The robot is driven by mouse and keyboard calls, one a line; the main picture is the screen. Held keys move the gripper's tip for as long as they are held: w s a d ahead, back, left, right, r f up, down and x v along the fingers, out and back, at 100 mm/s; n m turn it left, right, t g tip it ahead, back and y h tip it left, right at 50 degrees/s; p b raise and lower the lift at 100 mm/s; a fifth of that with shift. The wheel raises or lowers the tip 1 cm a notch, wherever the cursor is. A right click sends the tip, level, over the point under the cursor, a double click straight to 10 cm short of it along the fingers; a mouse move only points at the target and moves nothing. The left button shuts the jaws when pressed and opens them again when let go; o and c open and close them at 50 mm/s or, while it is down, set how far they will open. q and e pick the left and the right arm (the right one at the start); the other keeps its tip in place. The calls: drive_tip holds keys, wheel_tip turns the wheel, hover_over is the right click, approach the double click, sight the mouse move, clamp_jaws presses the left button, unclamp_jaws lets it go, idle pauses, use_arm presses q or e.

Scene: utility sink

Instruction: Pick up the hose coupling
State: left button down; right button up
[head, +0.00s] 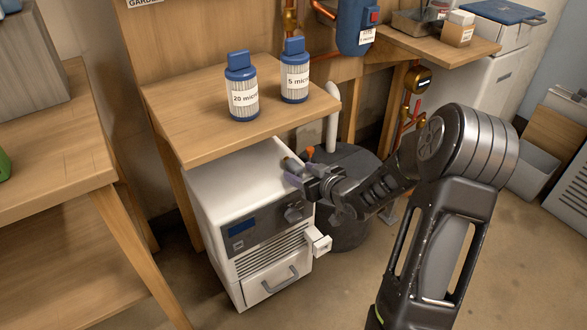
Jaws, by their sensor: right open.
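My right gripper (289,171) is open, with its fingers pointing left over the top right edge of the white appliance (235,185). A small orange piece (309,153) stands just behind the gripper, in front of the dark round drum. I cannot tell whether this piece is the hose coupling or part of something else. No other thing is clearly recognisable as the hose coupling. The gripper hides part of the appliance's edge and of the drum. My left gripper is not in view.
Two blue-capped filter cartridges, "20 micron" (242,88) and "5 micron" (294,72), stand on the wooden shelf (185,105) above the appliance. A dark drum (350,165) stands behind my right arm. A wooden bench (60,150) is at left. Open floor lies at lower right.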

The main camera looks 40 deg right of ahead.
drive_tip(key=shift+c, duration=0.3)
clamp_jaws()
idle(0.6)
